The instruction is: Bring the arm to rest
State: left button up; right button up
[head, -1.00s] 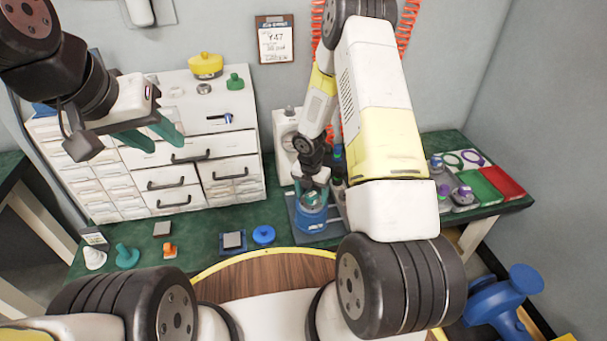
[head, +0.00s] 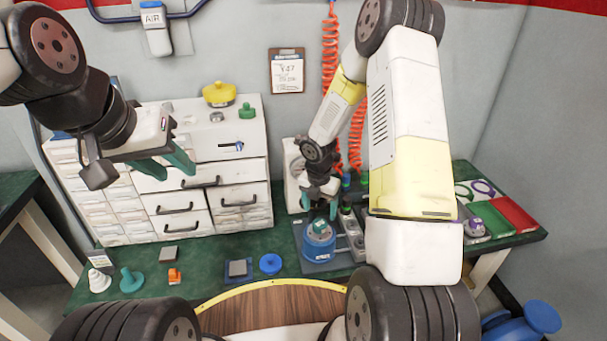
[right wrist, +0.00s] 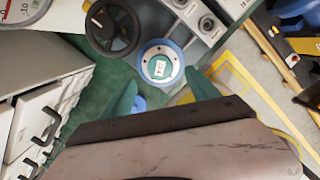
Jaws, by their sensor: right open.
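My right gripper (head: 319,203) is above the blue round test pot (head: 318,246) on the green bench. In the right wrist view its teal fingers (right wrist: 163,92) are spread apart with nothing between them. The same pot (right wrist: 160,68) shows beyond the fingertips, with a pale labelled part in its top. My left gripper (head: 173,172) hangs at the left in front of the white drawer cabinet, its teal fingers apart and empty.
The drawer cabinet (head: 225,143) carries a yellow knobbed part (head: 219,95) and a green one (head: 247,111). Small parts lie along the bench front, including a blue disc (head: 270,264). Green and red trays (head: 513,214) are at right. A dark handwheel (right wrist: 112,28) stands beside the pot.

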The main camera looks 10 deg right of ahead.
jog(key=shift+r, duration=0.1)
jog(key=s+d+r+m+t, duration=0.1)
jog(key=s+r+m, duration=0.3)
jog(key=r+m, duration=0.55)
jog(key=s+d+r+m+t, duration=0.1)
jog(key=s+r+m, duration=0.35)
jog(key=r, duration=0.95)
jog(key=s+a+r+m+t+y, duration=0.1)
jog(key=s+a+r+m, duration=0.1)
jog(key=s+r+m, duration=0.3)
jog(key=s+a+r+m+t+y, duration=0.1)
jog(key=s+r+m+t+y, duration=0.1)
jog(key=s+r+m, duration=0.4)
jog(key=s+m, duration=0.3)
jog(key=s, duration=0.1)
jog(key=shift+a, duration=0.35)
